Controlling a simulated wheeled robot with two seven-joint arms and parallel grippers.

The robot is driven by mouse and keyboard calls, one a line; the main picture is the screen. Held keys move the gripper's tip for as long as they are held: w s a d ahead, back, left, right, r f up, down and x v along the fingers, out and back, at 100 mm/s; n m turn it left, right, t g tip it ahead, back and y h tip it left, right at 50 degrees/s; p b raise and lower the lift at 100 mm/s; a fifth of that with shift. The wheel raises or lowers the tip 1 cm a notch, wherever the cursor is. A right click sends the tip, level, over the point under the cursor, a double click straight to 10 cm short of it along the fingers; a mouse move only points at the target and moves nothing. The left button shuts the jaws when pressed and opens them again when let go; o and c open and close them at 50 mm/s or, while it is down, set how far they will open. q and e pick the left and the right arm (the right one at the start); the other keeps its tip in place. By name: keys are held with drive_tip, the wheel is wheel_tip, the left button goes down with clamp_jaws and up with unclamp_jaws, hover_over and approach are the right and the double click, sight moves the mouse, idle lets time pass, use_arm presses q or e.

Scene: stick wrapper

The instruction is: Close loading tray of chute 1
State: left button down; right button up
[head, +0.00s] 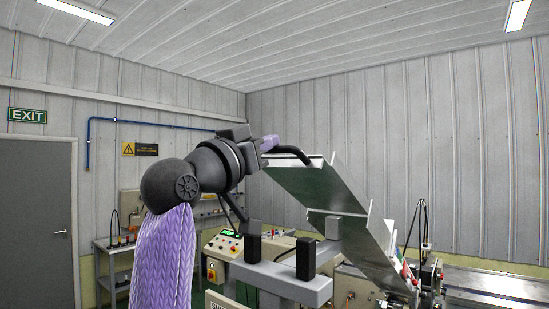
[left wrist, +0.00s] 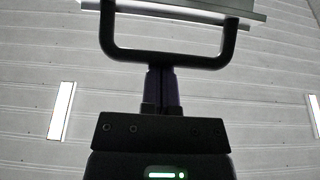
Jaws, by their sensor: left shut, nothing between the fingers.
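The loading tray (head: 315,190) is a long, shiny metal trough in the head view, tilted steeply with its upper end raised toward my left arm. A black U-shaped handle (head: 290,151) is fixed at that upper end. The handle (left wrist: 167,60) also shows in the left wrist view, with the tray's pale edge (left wrist: 185,10) beyond it. My left gripper (head: 268,144) is at the handle. In the left wrist view, its fingers (left wrist: 162,74) are shut and empty, their tips at the middle of the handle's crossbar. I cannot tell if they touch it. My right gripper is out of view.
Below the tray stands a grey machine frame (head: 280,280) with black posts (head: 306,258). A beige control box (head: 222,245) with buttons is left of it. More machinery (head: 430,275) and a flat metal bed (head: 500,283) lie to the right. A grey door (head: 42,220) is far left.

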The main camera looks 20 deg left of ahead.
use_arm(q)
drive_tip(key=s+f+t+b, duration=0.1)
drive_tip(key=f+t+b, duration=0.1)
drive_tip(key=f+b, duration=0.5)
drive_tip(key=s+a+f+t+h+b, duration=0.1)
drive_tip(key=s+f+t+b, duration=0.1)
drive_tip(key=f+b, duration=0.6)
drive_tip(key=shift+s+f+t+h, duration=0.2)
drive_tip(key=shift+f+t+h, duration=0.1)
